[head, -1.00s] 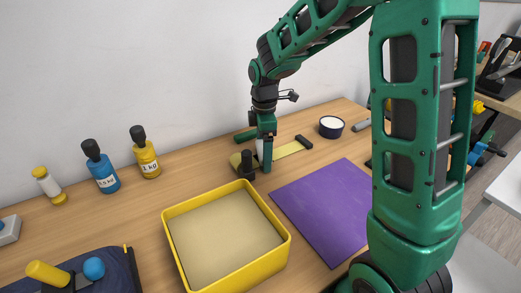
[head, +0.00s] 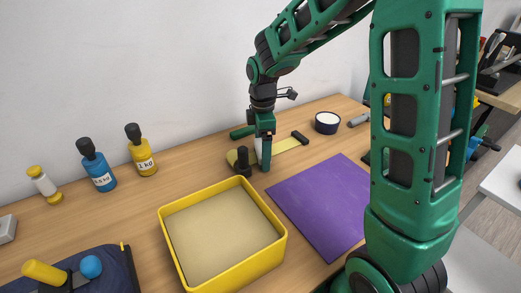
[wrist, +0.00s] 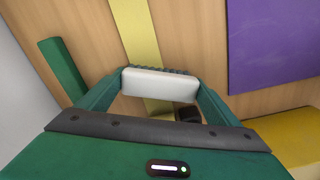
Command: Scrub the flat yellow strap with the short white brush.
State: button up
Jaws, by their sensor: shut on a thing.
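The flat yellow strap (head: 284,146) lies on the wooden bench near the wall, with a dark block at its far end and a dark upright post (head: 243,161) at its near end. In the wrist view the strap (wrist: 140,32) runs up the middle of the picture. My gripper (head: 263,160) points down over the strap's near part. It is shut on the short white brush (wrist: 160,85), whose dark bristles face the strap. The brush is across the strap; whether the bristles touch it I cannot tell.
A yellow tray (head: 279,229) stands in front, with a purple mat (head: 320,205) to its right. A dark bowl (head: 327,123) is beyond the strap. A green bar (head: 243,132) lies behind it. Blue (head: 97,168) and yellow (head: 141,153) bottles stand at left.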

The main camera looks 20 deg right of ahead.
aim_at(257, 142)
jog(key=shift+w+a, duration=0.15)
jog(key=shift+w, duration=0.65)
jog(key=shift+w+a, duration=0.15)
jog(key=shift+w, duration=0.65)
jog(key=shift+r, duration=3.55)
